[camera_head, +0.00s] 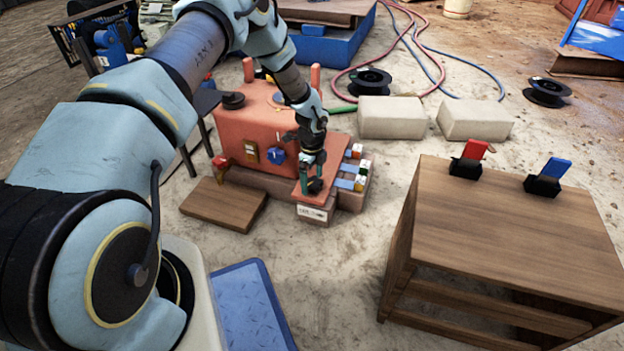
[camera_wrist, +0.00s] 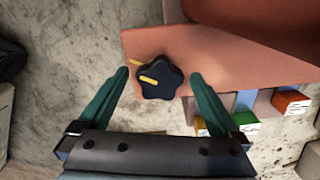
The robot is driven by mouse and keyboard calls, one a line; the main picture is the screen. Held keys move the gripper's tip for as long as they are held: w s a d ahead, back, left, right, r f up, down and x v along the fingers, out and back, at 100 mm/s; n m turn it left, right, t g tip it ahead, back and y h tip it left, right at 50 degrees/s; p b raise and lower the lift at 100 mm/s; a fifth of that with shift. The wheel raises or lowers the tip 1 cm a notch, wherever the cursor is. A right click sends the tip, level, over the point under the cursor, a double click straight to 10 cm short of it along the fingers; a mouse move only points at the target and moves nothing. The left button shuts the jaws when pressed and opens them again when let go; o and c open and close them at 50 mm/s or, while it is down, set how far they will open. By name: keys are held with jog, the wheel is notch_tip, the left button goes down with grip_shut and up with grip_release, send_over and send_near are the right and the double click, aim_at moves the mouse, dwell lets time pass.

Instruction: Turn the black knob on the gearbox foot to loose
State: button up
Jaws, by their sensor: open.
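The black knob (camera_wrist: 158,80) is star-shaped with a yellow pointer line. It sits on the orange foot plate (camera_wrist: 200,45) of the gearbox. In the wrist view the pointer aims to the upper left, near another yellow mark on the plate. My gripper (camera_wrist: 159,78) is open, with its green fingers to the left and right of the knob and gaps on both sides. In the head view my gripper (camera_head: 311,180) is over the front right of the orange gearbox (camera_head: 262,125), and the knob (camera_head: 315,186) is partly hidden by it.
Coloured blocks (camera_head: 354,168) sit beside the plate on the right. A blue knob (camera_head: 277,156) is on the gearbox front. A wooden table (camera_head: 510,215) with red and blue switches stands at right. Pale blocks (camera_head: 391,117) and hoses lie behind.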

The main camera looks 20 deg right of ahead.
jog(key=c, duration=1.4)
jog(key=n+p, duration=0.2)
jog(key=n, duration=0.2)
jog(key=shift+a+r, duration=0.1)
jog(key=n+p, duration=0.2)
jog(key=n, duration=0.3)
jog(key=shift+s, duration=0.15)
jog(key=n+p, duration=0.1)
jog(key=n, duration=0.4)
jog(key=shift+s+n, duration=0.15)
jog(key=shift+n, duration=0.25)
jog(key=shift+n+p, duration=0.4)
jog(key=shift+n, duration=1.9)
